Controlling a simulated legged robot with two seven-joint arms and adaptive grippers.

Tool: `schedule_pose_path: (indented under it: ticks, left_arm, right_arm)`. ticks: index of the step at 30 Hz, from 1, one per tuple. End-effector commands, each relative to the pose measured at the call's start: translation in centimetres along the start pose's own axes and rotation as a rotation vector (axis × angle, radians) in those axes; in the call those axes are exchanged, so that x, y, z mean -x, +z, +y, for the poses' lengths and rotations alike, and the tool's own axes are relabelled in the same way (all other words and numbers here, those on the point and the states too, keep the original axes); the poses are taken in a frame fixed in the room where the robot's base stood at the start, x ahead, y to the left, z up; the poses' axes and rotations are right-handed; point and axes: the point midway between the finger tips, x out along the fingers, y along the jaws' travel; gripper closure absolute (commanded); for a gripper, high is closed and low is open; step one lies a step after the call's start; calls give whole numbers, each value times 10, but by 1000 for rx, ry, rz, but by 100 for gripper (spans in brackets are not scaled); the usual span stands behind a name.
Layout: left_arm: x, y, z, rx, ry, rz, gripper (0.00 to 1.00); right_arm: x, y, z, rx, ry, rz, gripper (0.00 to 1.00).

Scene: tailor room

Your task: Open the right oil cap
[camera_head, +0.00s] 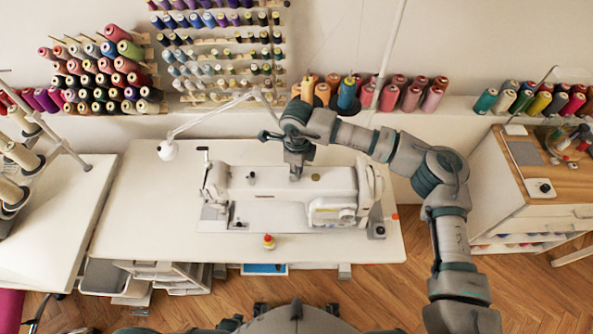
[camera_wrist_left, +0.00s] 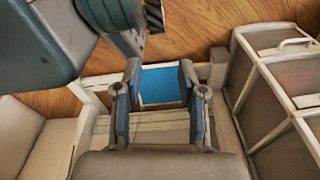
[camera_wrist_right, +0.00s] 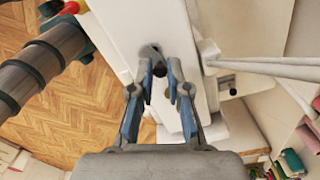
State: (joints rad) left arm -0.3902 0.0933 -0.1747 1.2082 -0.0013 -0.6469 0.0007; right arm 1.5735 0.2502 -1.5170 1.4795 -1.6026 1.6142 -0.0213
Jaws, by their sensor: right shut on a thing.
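The white sewing machine (camera_head: 285,186) stands on the table, with a small round brownish spot (camera_head: 315,177) on its top. My right gripper (camera_head: 296,174) reaches down onto the machine's top, just left of that spot. In the right wrist view its fingers (camera_wrist_right: 160,68) are close together at the tips, around a small grey piece (camera_wrist_right: 150,52) that looks like the oil cap. A dark round spot shows by the tips; I cannot tell whether the cap is off its seat. My left gripper (camera_wrist_left: 159,75) is open and empty, its fingers apart above a blue panel.
The white table (camera_head: 130,215) has free room left of the machine. A white lamp (camera_head: 168,150) stands at its back left. A small red and yellow button (camera_head: 268,241) is at the front edge. Spools line the wall ledge behind.

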Motion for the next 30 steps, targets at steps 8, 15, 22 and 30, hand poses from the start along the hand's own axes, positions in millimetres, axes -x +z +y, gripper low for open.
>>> schedule_pose_path:
  ticks: [8, 15, 22, 30]
  left_arm:
    - [22, -37, -1, 7, -1, 20, 60]
    - [47, -60, -2, 11, -2, 32, 60]
    - [70, -74, -3, 14, -3, 40, 60]
    - [89, -83, -4, 16, -3, 47, 60]
  right_arm:
    - [-4, -1, -1, 261, 1, 2, 100]
    - [-3, -1, -1, 487, 0, 2, 100]
    - [-2, -1, -2, 683, -2, 1, 100]
    - [-1, -1, -2, 850, -2, 2, 100]
